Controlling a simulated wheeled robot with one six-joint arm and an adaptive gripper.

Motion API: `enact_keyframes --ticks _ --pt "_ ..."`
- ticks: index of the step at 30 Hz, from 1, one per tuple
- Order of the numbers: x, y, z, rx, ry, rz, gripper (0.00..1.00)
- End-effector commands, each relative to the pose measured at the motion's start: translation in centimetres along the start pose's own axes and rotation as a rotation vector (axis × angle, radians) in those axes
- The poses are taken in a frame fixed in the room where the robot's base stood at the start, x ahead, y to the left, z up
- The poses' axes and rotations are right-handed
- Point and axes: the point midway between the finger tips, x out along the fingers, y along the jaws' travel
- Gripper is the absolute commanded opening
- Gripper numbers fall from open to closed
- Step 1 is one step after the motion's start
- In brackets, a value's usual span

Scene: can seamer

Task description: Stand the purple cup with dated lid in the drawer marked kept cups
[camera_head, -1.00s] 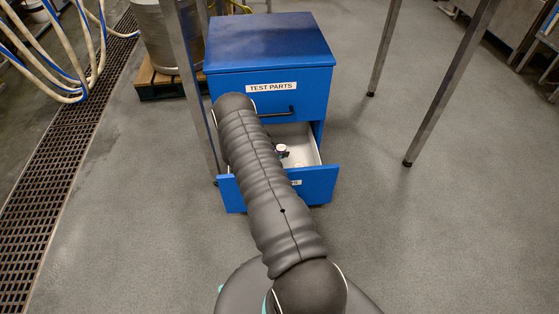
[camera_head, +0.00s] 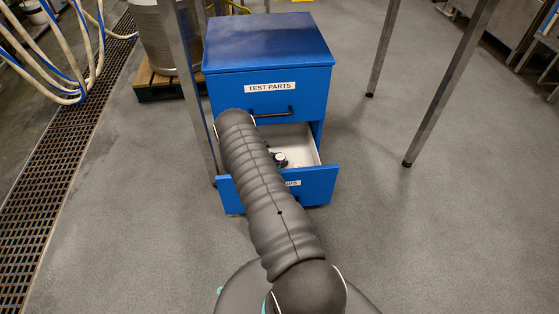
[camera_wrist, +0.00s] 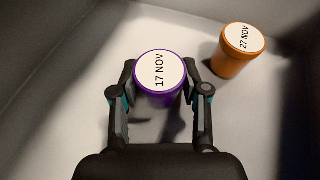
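The purple cup (camera_wrist: 161,96) has a white lid dated 17 NOV and looks upright in the wrist view. My gripper (camera_wrist: 160,76) is shut on it, one finger at each side. The cup is inside the open lower drawer (camera_wrist: 50,90), over its pale floor; I cannot tell whether its base touches. In the head view the lidded cup (camera_head: 280,158) shows small in the drawer (camera_head: 318,184), beside my arm. The drawer's front label is mostly hidden by my arm; only its end, "UPS", shows.
An orange cup (camera_wrist: 237,57) with a lid dated 27 NOV stands in the same drawer, to the right of and apart from the purple cup. The upper drawer (camera_head: 285,92), marked TEST PARTS, is closed. Metal legs (camera_head: 440,100) stand around the blue cabinet (camera_head: 265,45).

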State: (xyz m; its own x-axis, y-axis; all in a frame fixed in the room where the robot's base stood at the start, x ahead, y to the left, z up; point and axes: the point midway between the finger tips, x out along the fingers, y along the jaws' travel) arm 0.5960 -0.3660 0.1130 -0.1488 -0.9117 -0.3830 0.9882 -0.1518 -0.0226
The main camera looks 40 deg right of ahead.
Motion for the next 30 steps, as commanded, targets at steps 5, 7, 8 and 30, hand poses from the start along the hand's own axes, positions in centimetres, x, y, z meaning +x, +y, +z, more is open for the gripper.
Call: enact_keyframes --ticks 5,7,8,30 --pt "0.0 0.0 0.1 0.000 0.000 0.000 0.68" --pt "0.0 0.0 0.1 0.000 0.000 0.000 0.68" --pt "0.0 0.0 0.1 0.000 0.000 0.000 0.68" --pt "-7.3 0.1 0.4 0.001 0.000 0.001 0.68"
